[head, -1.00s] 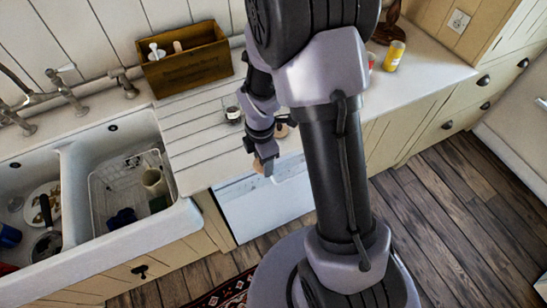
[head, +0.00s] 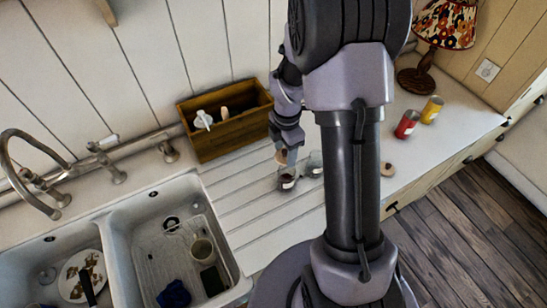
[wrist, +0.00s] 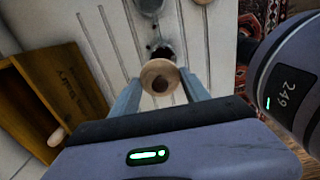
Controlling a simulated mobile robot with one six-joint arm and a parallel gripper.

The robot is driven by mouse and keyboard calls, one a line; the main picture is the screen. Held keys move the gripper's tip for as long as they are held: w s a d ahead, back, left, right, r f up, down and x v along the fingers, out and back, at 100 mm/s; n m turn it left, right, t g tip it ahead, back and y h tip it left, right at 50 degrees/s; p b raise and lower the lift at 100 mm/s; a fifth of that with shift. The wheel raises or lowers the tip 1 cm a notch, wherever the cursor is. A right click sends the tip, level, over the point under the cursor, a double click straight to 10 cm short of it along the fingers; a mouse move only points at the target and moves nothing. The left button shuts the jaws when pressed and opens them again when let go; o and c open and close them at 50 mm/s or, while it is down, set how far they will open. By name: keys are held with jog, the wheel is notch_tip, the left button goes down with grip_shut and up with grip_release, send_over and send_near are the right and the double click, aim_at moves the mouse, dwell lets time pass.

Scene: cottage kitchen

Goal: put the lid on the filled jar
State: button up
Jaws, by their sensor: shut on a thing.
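My gripper (head: 289,156) is shut on a round wooden lid (wrist: 152,68), which has a knob on its near side in the wrist view. The lid (head: 281,157) is just above a glass jar with dark contents (head: 287,183) on the grooved counter. In the wrist view that jar (wrist: 168,48) shows partly beyond the lid, which hides some of it. I cannot tell whether lid and jar touch. A second glass jar (head: 314,163) stands close to the right of the dark one, partly behind my arm; its contents are unclear.
A wooden box (head: 228,140) with utensils stands to the left against the wall. Another round wooden piece (head: 387,169) lies on the counter right of my arm. The sink (head: 120,215) is at left.

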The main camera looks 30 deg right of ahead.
jog(key=shift+d, duration=0.15)
jog(key=f+b, duration=0.3)
jog(key=s+f+b, duration=0.1)
jog(key=f+b, duration=0.1)
jog(key=shift+d+f, duration=0.15)
jog(key=shift+f, duration=0.1)
dwell(0.8)
jog(key=shift+f+b, duration=0.35)
jog(key=shift+f, duration=0.35)
jog(key=o, duration=1.1)
jog(key=shift+c, duration=0.2)
jog(key=shift+r, duration=0.1)
